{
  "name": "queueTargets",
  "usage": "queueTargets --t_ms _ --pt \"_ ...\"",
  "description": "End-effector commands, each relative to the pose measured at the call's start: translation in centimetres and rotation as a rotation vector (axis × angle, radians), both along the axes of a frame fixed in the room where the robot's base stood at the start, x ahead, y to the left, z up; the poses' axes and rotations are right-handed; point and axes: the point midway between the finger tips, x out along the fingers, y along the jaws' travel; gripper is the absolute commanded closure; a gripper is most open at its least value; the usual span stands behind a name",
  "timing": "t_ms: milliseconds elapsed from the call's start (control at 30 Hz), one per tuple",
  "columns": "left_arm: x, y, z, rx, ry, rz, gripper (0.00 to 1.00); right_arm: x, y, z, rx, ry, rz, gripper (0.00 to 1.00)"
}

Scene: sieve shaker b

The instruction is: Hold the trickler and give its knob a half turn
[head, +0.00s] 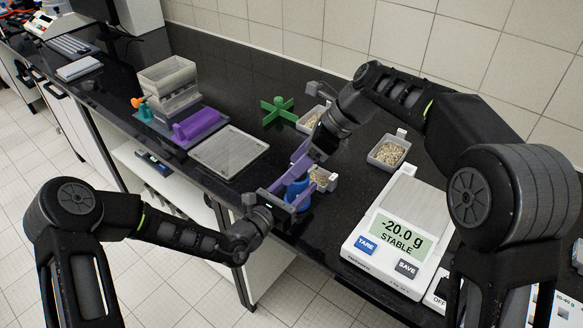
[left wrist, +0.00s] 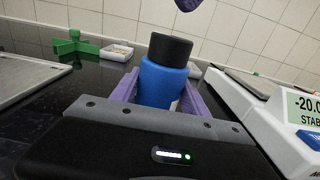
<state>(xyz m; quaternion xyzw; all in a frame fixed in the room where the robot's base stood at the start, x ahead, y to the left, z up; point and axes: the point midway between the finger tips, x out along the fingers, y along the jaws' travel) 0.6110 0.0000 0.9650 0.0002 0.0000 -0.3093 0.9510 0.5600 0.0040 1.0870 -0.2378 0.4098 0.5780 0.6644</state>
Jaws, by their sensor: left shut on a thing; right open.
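The trickler is a blue bottle-like body with a wide black knob on top. In the left wrist view the trickler (left wrist: 164,82) stands upright between the purple fingers of my left gripper (left wrist: 160,98), which is shut on its body. In the head view the blue trickler (head: 297,190) shows near the front edge of the bench, partly hidden by both grippers. My left gripper (head: 288,197) comes to it from the front. My right gripper (head: 301,158) is open just above it. A purple fingertip (left wrist: 187,4) shows above and right of the black knob (left wrist: 170,47).
A white scale (head: 390,235) reading -20.0 g stands to the right. Grain trays (head: 388,151) lie behind and beside the trickler. A green cross-shaped piece (head: 277,110), a flat grey plate (head: 229,152) and a sieve stack (head: 168,88) with a purple part are to the left.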

Motion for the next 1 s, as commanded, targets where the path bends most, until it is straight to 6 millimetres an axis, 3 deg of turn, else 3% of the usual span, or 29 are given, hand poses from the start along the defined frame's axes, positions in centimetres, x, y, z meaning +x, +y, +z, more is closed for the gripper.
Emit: queueTargets --t_ms 100,267,367,500,800,900,1000 --pt "0.0 0.0 0.0 0.0 0.0 0.0 1.0 -1.7 2.1 -1.7 0.235 0.021 0.06 0.36" --pt "0.0 0.0 0.0 0.0 0.0 0.0 1.0 -2.5 4.2 -1.8 0.587 -0.057 0.044 0.36" --pt "0.0 0.0 0.0 0.0 0.0 0.0 1.0 -1.9 4.2 -1.4 0.764 -0.157 -0.043 0.36" --pt "0.0 0.0 0.0 0.0 0.0 0.0 1.0 0.0 2.3 -1.6 0.91 -0.328 -0.239 0.36" --pt "0.0 0.0 0.0 0.0 0.0 0.0 1.0 2.2 -3.6 -4.8 0.867 -0.575 -0.608 0.36" --pt "0.0 0.0 0.0 0.0 0.0 0.0 1.0 1.7 -3.7 -6.6 0.817 -0.597 -0.599 0.36" --pt "0.0 0.0 0.0 0.0 0.0 0.0 1.0 1.6 -3.8 -7.2 0.798 -0.608 -0.594 0.36"
